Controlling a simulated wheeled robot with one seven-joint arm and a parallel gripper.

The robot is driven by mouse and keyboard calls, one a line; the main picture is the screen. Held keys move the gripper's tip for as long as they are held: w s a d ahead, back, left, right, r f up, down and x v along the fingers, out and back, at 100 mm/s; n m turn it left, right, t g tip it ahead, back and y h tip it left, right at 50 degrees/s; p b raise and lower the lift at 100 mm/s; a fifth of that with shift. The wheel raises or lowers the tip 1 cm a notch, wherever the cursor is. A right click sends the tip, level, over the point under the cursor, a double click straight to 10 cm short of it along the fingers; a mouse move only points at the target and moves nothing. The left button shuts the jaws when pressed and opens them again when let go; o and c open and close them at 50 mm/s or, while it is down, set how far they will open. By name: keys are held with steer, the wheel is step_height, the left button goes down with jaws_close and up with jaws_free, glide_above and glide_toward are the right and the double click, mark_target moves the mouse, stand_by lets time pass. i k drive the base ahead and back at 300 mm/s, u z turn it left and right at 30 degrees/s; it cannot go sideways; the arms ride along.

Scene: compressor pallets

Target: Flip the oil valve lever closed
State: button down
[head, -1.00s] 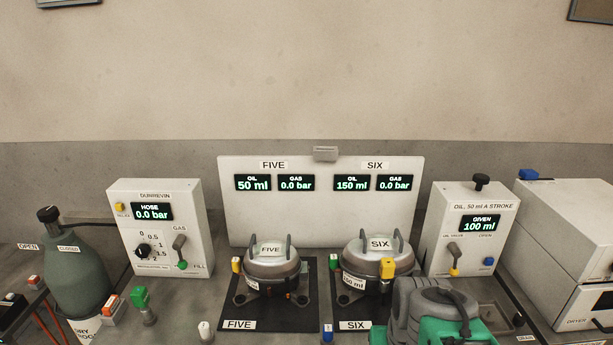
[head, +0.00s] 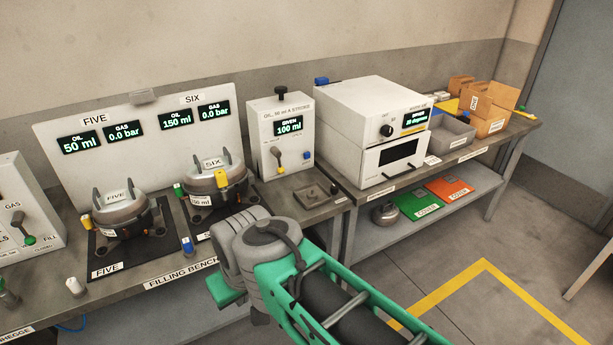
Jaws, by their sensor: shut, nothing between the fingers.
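The white oil box (head: 281,136) stands at the right end of the filling bench; its display reads GIVEN 100 ml and a black knob (head: 281,92) is on top. Its grey oil valve lever (head: 276,153) is on the front face, slanting, with a yellow piece (head: 281,169) at its lower end. A blue piece (head: 306,156) sits to the lever's right. The small labels are too blurred to tell the lever's setting. My green and grey arm crosses the lower middle, in front of the bench.
Compressors FIVE (head: 119,212) and SIX (head: 213,184) stand on dark mats left of the oil box. A shallow grey tray (head: 312,194) lies before it. The white dryer (head: 385,140) stands to its right. Open floor lies at the lower right.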

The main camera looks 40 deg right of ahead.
mark_target(275, 151)
steer(key=u, duration=0.1)
steer(key=k, duration=0.45)
steer(key=z, duration=0.95)
steer(key=i, duration=1.6)
steer(key=u, duration=0.85)
steer(key=i, duration=0.25)
steer(key=u, duration=0.3)
